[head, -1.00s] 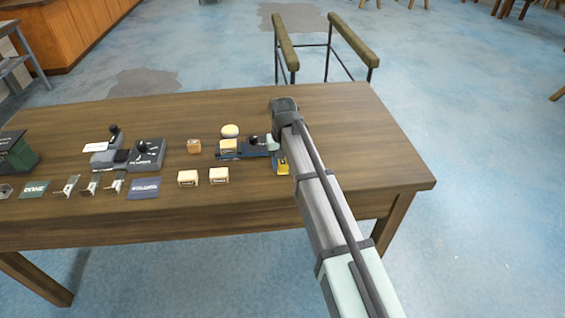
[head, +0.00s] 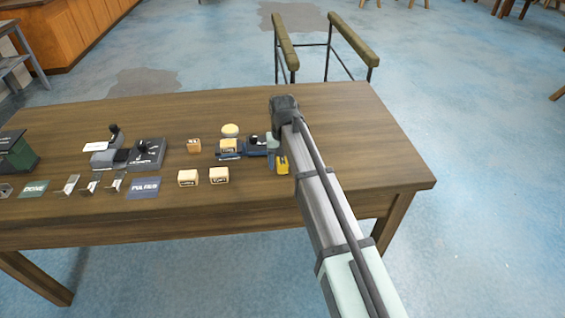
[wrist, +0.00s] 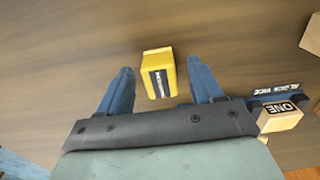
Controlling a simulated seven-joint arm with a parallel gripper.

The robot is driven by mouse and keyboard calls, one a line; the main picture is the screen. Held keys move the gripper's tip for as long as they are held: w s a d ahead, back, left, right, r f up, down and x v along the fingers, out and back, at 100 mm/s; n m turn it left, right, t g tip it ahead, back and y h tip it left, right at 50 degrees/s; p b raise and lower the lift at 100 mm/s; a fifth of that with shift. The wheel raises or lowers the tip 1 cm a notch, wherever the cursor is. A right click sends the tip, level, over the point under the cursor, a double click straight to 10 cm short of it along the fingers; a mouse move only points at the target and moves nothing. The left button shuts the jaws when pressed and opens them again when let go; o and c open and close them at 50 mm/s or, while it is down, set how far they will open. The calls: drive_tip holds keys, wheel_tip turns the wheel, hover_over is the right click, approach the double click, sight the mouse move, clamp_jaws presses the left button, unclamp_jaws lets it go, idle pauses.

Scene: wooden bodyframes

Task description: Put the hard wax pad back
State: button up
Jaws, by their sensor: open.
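A yellow block (head: 282,163) with a dark label sits on the table beside my gripper (head: 273,143); its lettering is too small to read. In the wrist view my gripper (wrist: 159,80) is open, with the yellow block (wrist: 159,73) between its two blue fingers and a gap on each side. I cannot tell which piece is the hard wax pad. A cream block (head: 228,146) sits on a dark blue holder (head: 257,151) just left of my gripper. The wrist view shows a labelled block (wrist: 280,117) by the right finger.
Two cream blocks (head: 187,178) (head: 219,175), a brown block (head: 193,146) and a pale round piece (head: 230,130) stand left of my gripper. Grey devices (head: 148,153), metal brackets and label cards (head: 143,187) lie farther left. The wooden table (head: 350,135) is clear on the right.

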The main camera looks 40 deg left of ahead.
sight(283, 161)
wheel_tip(283, 161, up, 12)
drive_tip(key=shift+f, duration=0.2)
